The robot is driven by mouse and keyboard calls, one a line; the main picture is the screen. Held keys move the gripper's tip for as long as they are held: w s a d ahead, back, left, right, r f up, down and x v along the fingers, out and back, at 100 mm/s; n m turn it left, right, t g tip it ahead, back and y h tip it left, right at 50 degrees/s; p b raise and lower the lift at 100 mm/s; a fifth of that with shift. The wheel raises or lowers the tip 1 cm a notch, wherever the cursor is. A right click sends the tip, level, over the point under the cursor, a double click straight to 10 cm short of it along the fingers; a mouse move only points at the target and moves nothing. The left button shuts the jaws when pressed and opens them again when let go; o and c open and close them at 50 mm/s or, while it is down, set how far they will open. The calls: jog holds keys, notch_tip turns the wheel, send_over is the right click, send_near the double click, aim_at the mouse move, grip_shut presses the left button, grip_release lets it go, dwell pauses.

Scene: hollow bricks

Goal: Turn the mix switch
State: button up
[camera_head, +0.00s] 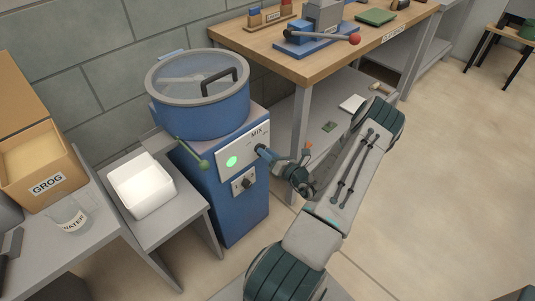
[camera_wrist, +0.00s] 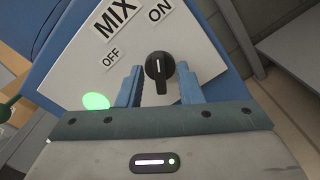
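The mix switch (camera_wrist: 158,67) is a black knob with a white line on a pale panel (camera_wrist: 80,70), under the word MIX and between the labels OFF and ON. In the wrist view its line runs nearly straight up and down. My gripper (camera_wrist: 160,75) is open, with one blue finger on each side of the knob and small gaps showing. In the head view my gripper (camera_head: 263,151) is at the panel on the blue mixer (camera_head: 235,215) and hides the switch. A green lamp (camera_wrist: 96,101) is lit on the panel; it also shows in the head view (camera_head: 231,161).
A second knob (camera_head: 244,183) sits lower on the mixer. A lever with a green ball (camera_head: 203,163) sticks out at the left. A wooden workbench (camera_head: 300,62) stands behind right. A white bin (camera_head: 140,186) and a GROG box (camera_head: 42,168) are left. The floor at right is clear.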

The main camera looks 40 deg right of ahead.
jog(key=s+d, duration=0.1)
jog(key=s, duration=1.2)
jog(key=shift+s, duration=0.4)
jog(key=w+a+r+n+g+y+p, duration=0.2)
jog(key=a+r+n+g+y, duration=0.4)
jog(key=a+r+n, duration=0.45)
jog(key=w+a+r+n+g+y+p, duration=0.2)
jog(key=a+r+n+g+y, duration=0.2)
jog(key=a+r+n+g, duration=0.6)
jog(key=s+a+r+n+h+p, duration=0.3)
jog(key=s+a+r+n+h, duration=0.1)
jog(key=r+n, duration=0.5)
jog(key=s+a+r+n+h+p, duration=0.2)
jog(key=s+a+r+n+h, duration=0.2)
jog(key=a+r+n+h, duration=0.3)
notch_tip(320, 180, up, 3)
jog(key=n, duration=0.5)
jog(key=shift+s+f+t+p, duration=0.2)
jog(key=shift+s+t+p, duration=0.05)
jog(key=shift+t+p, duration=0.15)
